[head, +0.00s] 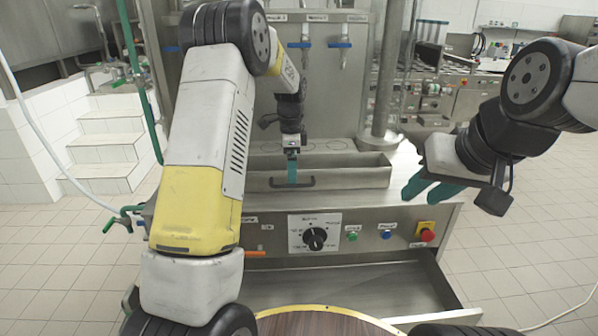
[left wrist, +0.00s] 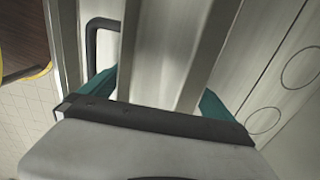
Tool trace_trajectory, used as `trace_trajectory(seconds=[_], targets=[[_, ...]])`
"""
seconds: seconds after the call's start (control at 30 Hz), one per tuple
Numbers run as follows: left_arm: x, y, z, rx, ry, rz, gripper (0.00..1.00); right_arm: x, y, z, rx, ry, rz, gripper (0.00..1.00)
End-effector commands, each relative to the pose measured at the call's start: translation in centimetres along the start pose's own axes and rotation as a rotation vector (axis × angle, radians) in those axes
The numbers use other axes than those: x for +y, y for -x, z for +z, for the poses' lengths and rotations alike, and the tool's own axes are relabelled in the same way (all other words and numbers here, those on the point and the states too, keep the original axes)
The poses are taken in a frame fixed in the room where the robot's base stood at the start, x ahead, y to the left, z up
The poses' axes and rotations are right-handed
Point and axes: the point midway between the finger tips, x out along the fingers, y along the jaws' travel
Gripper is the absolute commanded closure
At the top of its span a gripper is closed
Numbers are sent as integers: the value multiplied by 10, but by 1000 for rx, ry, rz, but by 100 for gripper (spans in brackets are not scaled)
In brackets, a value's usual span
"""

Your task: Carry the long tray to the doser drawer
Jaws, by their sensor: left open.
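The long tray (head: 345,178) is a narrow steel trough with a black handle (head: 308,182) on its front, lying on the steel counter. It also fills the middle of the left wrist view (left wrist: 160,60). My left gripper (head: 292,166) is above the tray, fingers pointing down. In the left wrist view my left gripper (left wrist: 158,95) is open, with a teal finger on each side of the tray and the handle beside one finger. The doser drawer (head: 350,295) is pulled out below the control panel. My right gripper (head: 424,192) is open and empty, right of the tray.
A control panel with a dial (head: 314,238) and a red stop button (head: 426,235) is on the counter's front. A vertical post (head: 385,90) stands behind the tray's right end. A round wooden surface (head: 320,323) is at the bottom.

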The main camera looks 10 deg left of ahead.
Motion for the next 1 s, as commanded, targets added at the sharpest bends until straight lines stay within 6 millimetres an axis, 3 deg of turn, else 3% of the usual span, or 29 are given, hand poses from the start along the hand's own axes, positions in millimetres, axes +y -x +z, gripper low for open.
trace_trajectory(seconds=[0.3,0.73,1.0], targets=[[0,-8,0,0,0,-1,0,0,0,0,0,0,0,68],[0,-8,0,0,0,-1,82,0,0,0,0,0,0,68],[-1,-6,0,1,0,-4,82,0,0,0,0,0,0,68]])
